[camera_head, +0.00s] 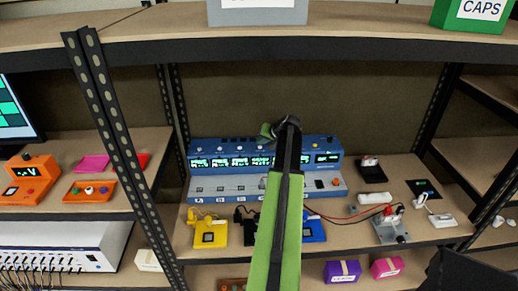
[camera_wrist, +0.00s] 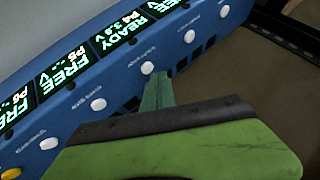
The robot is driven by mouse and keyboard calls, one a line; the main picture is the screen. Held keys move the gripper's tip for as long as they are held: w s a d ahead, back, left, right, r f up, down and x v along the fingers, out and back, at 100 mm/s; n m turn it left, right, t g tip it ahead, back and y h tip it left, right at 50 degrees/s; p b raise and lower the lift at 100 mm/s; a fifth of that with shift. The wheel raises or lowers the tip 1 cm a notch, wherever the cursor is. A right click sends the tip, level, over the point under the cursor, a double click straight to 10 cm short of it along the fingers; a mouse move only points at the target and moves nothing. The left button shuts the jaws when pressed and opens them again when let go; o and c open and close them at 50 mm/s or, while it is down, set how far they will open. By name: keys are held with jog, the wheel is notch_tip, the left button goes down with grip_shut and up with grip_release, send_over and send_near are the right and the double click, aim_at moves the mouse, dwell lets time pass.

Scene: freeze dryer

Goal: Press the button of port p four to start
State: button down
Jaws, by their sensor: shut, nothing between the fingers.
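A blue device (camera_head: 230,146) with a row of small screens and round buttons stands on the middle shelf. In the wrist view, its screen marked READY P4 3.9 V (camera_wrist: 127,38) is lit, beside screens reading FREE P5 and FREE P6. The white round button (camera_wrist: 147,68) in line with the P4 screen is just beyond my fingertips. My gripper (camera_wrist: 157,88) is shut and empty, its tips very close to that button; I cannot tell whether they touch. In the head view, my gripper (camera_head: 268,130) is at the device's upper edge, and my arm hides part of its front.
A yellow module (camera_head: 211,234) lies in front of the device. A white block (camera_head: 375,198) and a grey box with cables (camera_head: 390,229) lie to the right. A dark shelf upright (camera_head: 112,130) stands left, and the upper shelf edge (camera_head: 360,47) runs above the device.

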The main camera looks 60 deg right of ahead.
jog(key=shift+f, duration=0.1)
dwell(0.3)
jog(key=shift+f+b, duration=0.35)
jog(key=shift+b, duration=0.1)
jog(key=shift+f, duration=0.1)
dwell(0.3)
jog(key=shift+r+p, duration=0.45)
jog(key=shift+r, duration=0.1)
notch_tip(320, 180, up, 6)
jog(key=p, duration=0.6)
